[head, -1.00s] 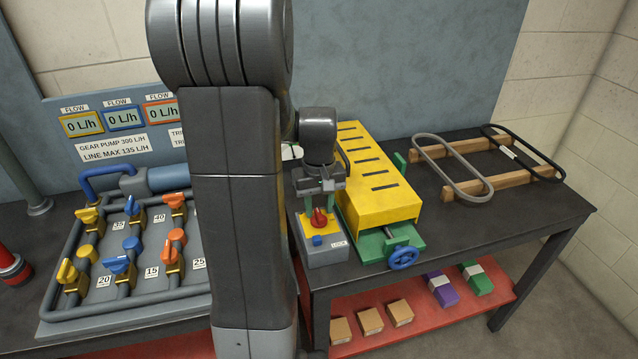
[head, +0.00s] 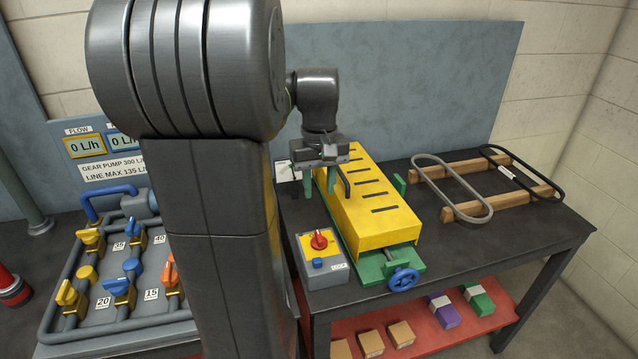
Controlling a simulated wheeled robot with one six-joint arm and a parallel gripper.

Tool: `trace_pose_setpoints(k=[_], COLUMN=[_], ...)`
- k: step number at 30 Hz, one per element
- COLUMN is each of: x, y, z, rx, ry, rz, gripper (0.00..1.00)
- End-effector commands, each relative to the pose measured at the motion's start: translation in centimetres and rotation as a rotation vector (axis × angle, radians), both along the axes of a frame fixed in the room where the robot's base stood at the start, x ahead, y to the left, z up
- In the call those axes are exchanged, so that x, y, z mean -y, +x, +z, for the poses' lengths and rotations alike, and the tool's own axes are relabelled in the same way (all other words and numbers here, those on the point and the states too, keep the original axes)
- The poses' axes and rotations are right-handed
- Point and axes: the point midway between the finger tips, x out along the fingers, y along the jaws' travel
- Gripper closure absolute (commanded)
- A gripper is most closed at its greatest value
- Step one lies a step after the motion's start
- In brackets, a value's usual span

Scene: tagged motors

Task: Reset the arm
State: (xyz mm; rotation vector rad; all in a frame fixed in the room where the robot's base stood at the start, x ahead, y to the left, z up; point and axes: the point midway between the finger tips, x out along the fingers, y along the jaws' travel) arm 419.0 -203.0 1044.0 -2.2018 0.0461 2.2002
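My gripper (head: 338,186) hangs from my arm above the back left part of the yellow slotted cover (head: 375,232). Its two greenish fingers point down and stand apart, with nothing seen between them. It is behind and above the grey switch box (head: 322,274), which has a red knob (head: 319,240) and a blue button (head: 318,263). My large dark arm links fill the left middle of the view and hide part of the bench and the flow panel.
The yellow cover sits on a green base with a blue handwheel (head: 403,279). Two belt loops, one grey (head: 451,173) and one black (head: 521,159), rest on wooden bars at right. A valve board (head: 130,330) is at left. Several small boxes lie on the red lower shelf (head: 488,318).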

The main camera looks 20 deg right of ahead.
Motion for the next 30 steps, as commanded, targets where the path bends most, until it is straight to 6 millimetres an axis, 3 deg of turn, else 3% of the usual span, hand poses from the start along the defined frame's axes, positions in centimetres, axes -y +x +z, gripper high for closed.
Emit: trace_pose_setpoints(k=[7,11,30], x=[0.0,0.0,0.0], y=[0.0,0.0,-0.1], z=[-0.2,-1.3,-12.6], rx=[0.0,-0.003,-0.004], ry=[0.0,0.001,0.002], rz=[0.0,0.0,-0.001], gripper=[0.65,0.65,0.65])
